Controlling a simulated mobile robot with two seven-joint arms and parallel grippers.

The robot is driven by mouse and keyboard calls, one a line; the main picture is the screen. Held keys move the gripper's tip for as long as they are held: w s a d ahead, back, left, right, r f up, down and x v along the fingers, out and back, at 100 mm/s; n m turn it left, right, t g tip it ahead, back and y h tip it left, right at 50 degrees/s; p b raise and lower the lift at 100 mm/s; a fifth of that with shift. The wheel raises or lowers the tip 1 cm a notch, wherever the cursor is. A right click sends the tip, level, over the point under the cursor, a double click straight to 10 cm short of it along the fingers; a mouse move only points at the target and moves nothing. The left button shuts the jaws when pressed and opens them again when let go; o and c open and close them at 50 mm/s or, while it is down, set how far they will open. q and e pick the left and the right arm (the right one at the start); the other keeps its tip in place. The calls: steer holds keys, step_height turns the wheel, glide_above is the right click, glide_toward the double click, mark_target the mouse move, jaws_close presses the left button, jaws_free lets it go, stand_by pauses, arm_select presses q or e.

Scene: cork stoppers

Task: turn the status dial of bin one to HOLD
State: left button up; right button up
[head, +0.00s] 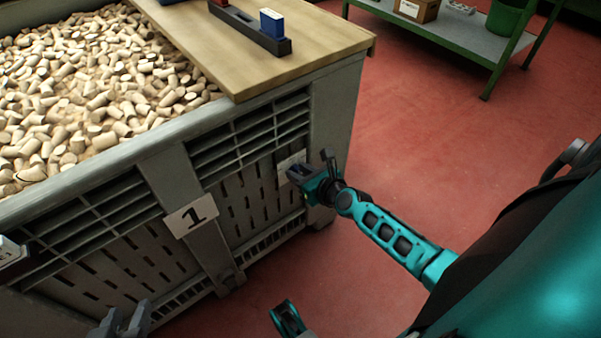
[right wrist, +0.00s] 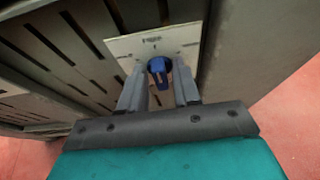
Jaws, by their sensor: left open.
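The status dial shows in the right wrist view as a blue knob (right wrist: 159,70) on a pale plate (right wrist: 118,46) with small, unreadable marks. In the head view the plate (head: 284,166) is partly hidden behind my right gripper (head: 297,174), which is at the bin's side near its right corner. In the right wrist view the right gripper's fingers (right wrist: 159,92) stand apart, one on each side of the knob. I cannot tell whether they press on it. My left gripper (head: 123,322) is open and empty at the bottom left, away from the dial.
The grey bin (head: 174,172), marked with a "1" sign (head: 191,214), is full of corks (head: 80,95). A wooden board (head: 290,65) lies over its far part, carrying a dark rack (head: 245,30) with a blue block (head: 272,22). A green-framed shelf (head: 470,42) stands behind. Red floor (head: 440,130) is clear at right.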

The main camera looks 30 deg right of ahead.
steer(key=c, duration=0.5)
arm_select(q)
steer(key=shift+f, duration=0.2)
arm_select(e)
steer(key=shift+o, duration=0.2)
arm_select(q)
steer(key=shift+a, duration=0.1)
steer(key=shift+s, duration=0.15)
arm_select(e)
steer(key=n+h, duration=0.1)
steer(key=n, duration=0.1)
steer(key=n+t+h, duration=0.1)
steer(key=n+h, duration=0.1)
steer(key=n, duration=0.1)
steer(key=a+n+h, duration=0.1)
steer(key=n+h, duration=0.1)
steer(key=n, duration=0.1)
steer(key=shift+f+t, duration=0.3)
arm_select(q)
steer(key=shift+r, duration=0.15)
arm_select(e)
steer(key=shift+n, duration=0.4)
steer(key=o, duration=0.7)
steer(key=shift+o, duration=0.2)
